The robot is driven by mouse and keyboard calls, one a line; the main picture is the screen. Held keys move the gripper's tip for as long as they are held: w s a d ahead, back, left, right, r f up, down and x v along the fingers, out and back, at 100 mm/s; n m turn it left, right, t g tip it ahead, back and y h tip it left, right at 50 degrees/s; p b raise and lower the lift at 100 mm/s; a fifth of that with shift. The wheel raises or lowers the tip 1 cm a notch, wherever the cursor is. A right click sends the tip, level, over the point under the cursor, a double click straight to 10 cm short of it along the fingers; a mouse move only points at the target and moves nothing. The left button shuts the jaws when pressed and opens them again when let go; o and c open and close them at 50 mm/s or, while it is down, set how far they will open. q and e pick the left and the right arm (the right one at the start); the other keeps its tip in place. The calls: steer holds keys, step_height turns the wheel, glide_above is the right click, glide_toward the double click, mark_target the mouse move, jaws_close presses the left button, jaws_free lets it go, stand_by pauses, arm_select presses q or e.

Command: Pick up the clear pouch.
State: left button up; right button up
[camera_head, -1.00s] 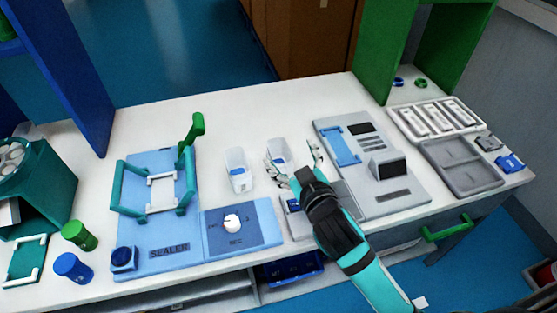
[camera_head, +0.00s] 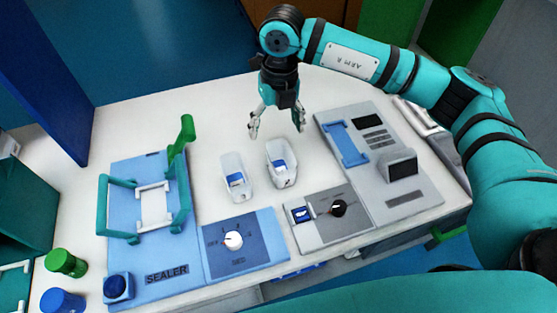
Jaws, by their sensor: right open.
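Two small, pale, see-through pouch-like items with blue parts lie side by side on the white table. The left pouch (camera_head: 233,168) is behind the blue sealer panel, and the right pouch (camera_head: 276,152) is just right of it. I cannot tell which one is the clear pouch of the task. My right gripper (camera_head: 277,132) points down with its fingers spread and empty, at the far side of the right pouch. It looks apart from both pouches; its exact height above the table is hard to tell. My left gripper is not in view.
The blue sealer (camera_head: 152,252) with teal handles stands on the left. A grey unit with a black knob (camera_head: 339,208) is in front, and a grey device (camera_head: 400,181) on the right. Green (camera_head: 66,262) and blue (camera_head: 62,301) cylinders stand front left. The table's back left is clear.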

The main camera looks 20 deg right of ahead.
mark_target(281, 160)
steer(key=shift+h, duration=0.3)
steer(key=f+p, duration=0.1)
steer(key=f, duration=0.2)
steer(key=d+f+p, duration=0.1)
steer(key=f, duration=0.3)
steer(key=f+p, duration=0.1)
steer(key=f, duration=0.2)
steer(key=shift+w+d+f, duration=0.1)
steer(key=shift+d+f, duration=0.05)
steer(key=shift+f, duration=0.55)
steer(key=shift+f+p, duration=0.45)
steer(key=shift+f, duration=0.05)
step_height(281, 160, down, 4)
steer(key=shift+w+r+p, duration=0.1)
steer(key=shift+r+p, duration=0.05)
steer(key=shift+p, duration=0.45)
steer(key=shift+f, duration=0.4)
steer(key=shift+c, duration=0.4)
steer(key=c, duration=1)
